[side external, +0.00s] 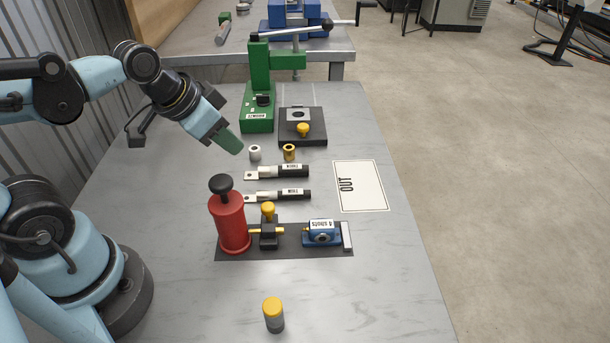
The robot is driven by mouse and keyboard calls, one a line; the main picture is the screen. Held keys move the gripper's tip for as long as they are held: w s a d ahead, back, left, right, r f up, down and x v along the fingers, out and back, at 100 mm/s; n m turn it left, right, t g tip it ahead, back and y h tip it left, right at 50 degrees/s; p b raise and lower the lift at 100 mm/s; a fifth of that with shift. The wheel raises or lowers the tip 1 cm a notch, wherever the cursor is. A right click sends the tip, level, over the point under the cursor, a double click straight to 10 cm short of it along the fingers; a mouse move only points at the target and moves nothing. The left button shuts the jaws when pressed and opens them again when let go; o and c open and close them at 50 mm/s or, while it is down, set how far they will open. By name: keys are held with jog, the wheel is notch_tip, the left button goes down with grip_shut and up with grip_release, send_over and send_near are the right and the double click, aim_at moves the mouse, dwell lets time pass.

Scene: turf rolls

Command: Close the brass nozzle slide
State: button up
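On a dark mat (290,250), a black block with a yellow knob (268,208) and brass-coloured ends (253,231) stands between a red cylinder (231,222) and a blue block labelled "4 shots" (322,232). This brass-fitted part looks like the nozzle slide, but I cannot tell for certain, nor its slide position. My gripper (231,143) is above the bench, up and left of the mat, pointing down to the right and apart from these things. Its green tip is seen edge-on, so its opening is hidden.
Two black-handled tools (292,171) (291,195) lie between gripper and mat. Small white (255,153) and brass (289,152) cylinders stand near the tip. A green press (258,90) and dark plate (315,137) are behind. A yellow-capped cylinder (273,315) stands in front. The "OUT" card (362,190) is bare.

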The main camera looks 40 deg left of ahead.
jog(key=m, duration=0.1)
jog(key=m+g, duration=0.1)
jog(key=a+m, duration=0.1)
jog(key=shift+s+f, duration=0.1)
jog(key=shift+f, duration=0.2)
grip_shut()
jog(key=m+g+h, duration=0.6)
jog(key=m+h, duration=0.1)
jog(key=m, duration=1.7)
send_near(272, 225)
jog(key=a+f, duration=0.1)
jog(key=s+a+f, duration=0.1)
jog(key=a+f, duration=0.1)
jog(key=s+a+f, duration=0.1)
jog(key=shift+a+f, duration=0.15)
jog(key=shift+f, duration=0.15)
jog(key=d, duration=0.1)
jog(key=w+d, duration=0.1)
jog(key=shift+w+d+f, duration=0.1)
jog(key=shift+d+f, duration=0.05)
jog(key=shift+d, duration=0.2)
jog(key=shift+w+d, duration=0.3)
jog(key=shift+d, duration=0.2)
